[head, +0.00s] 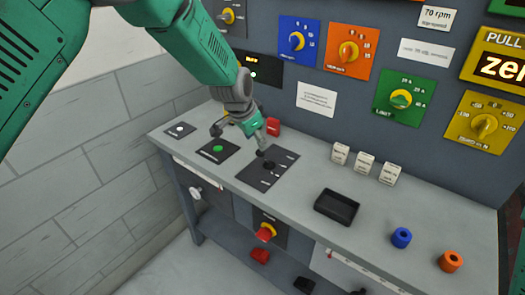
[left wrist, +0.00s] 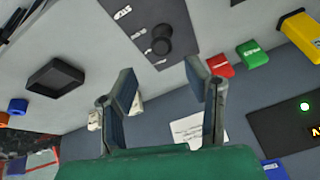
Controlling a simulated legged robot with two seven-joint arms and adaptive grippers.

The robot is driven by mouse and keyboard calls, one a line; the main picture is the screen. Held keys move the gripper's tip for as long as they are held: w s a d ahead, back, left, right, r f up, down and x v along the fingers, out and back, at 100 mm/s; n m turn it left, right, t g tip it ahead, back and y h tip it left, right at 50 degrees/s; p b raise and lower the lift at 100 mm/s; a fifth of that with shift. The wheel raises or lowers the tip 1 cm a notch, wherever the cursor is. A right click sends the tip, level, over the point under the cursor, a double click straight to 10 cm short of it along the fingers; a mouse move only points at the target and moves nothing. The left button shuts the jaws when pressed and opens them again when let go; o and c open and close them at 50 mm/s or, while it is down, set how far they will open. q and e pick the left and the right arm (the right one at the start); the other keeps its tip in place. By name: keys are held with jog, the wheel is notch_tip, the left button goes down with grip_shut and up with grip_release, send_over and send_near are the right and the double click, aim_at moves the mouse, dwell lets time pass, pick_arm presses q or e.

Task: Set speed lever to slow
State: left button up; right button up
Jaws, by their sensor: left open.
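The speed lever appears to be the black knob (head: 269,165) on a dark plate (head: 252,178) set in the bench top. The fingers also show in the left wrist view (left wrist: 162,85). My right gripper is not in view.
A plate with a green button (head: 218,148) lies left of the lever. A red block (head: 273,127) stands behind it, close to my gripper. A black tray (head: 336,207), white blocks (head: 364,163), a blue ring (head: 401,237) and an orange ring (head: 450,260) are to the right.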

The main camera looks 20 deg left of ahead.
aim_at(261, 158)
pick_arm(q)
jog(key=x, duration=0.8)
jog(key=shift+a+f, duration=0.1)
jog(key=shift+a, duration=0.1)
jog(key=shift+d, duration=0.1)
jog(key=shift+c, duration=0.4)
